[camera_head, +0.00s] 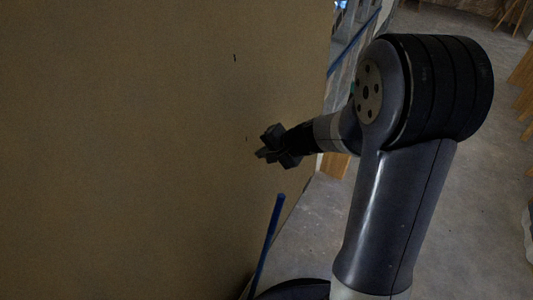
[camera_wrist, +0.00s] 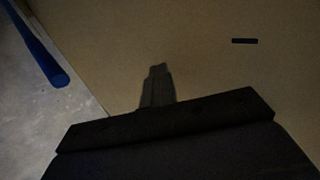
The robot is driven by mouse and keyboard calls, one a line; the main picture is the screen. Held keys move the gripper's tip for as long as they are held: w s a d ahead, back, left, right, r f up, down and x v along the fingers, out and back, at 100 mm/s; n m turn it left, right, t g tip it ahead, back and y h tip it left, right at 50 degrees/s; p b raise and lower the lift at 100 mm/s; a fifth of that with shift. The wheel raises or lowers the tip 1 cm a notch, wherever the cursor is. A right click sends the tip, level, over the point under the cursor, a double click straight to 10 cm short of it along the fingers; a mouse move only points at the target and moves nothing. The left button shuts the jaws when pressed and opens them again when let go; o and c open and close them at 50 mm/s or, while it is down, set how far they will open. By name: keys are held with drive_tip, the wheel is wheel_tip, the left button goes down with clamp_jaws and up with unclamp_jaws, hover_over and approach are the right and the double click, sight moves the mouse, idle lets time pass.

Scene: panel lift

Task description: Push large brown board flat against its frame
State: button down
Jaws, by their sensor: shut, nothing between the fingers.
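The large brown board (camera_head: 150,140) fills the left and middle of the head view and stands close in front of me. It also fills most of the wrist view (camera_wrist: 210,55). My gripper (camera_head: 260,155) is shut and empty, with its tips pointing at the board near its right edge. In the wrist view the shut fingers (camera_wrist: 158,72) lie against the brown surface. I cannot tell whether the tips touch it. The frame is not clearly distinguishable, and any part behind the board is hidden.
A blue bar (camera_head: 268,235) rises by the board's lower right edge, below my gripper; it shows at the upper left of the wrist view (camera_wrist: 38,45). Grey floor (camera_head: 460,220) lies open to the right. Wooden pieces (camera_head: 522,75) stand at the far right edge.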

drive_tip(key=w+a+b, duration=0.2)
drive_tip(key=w+a, duration=0.4)
drive_tip(key=a, duration=0.3)
drive_tip(key=shift+f+y, duration=0.15)
drive_tip(key=shift+y, duration=0.25)
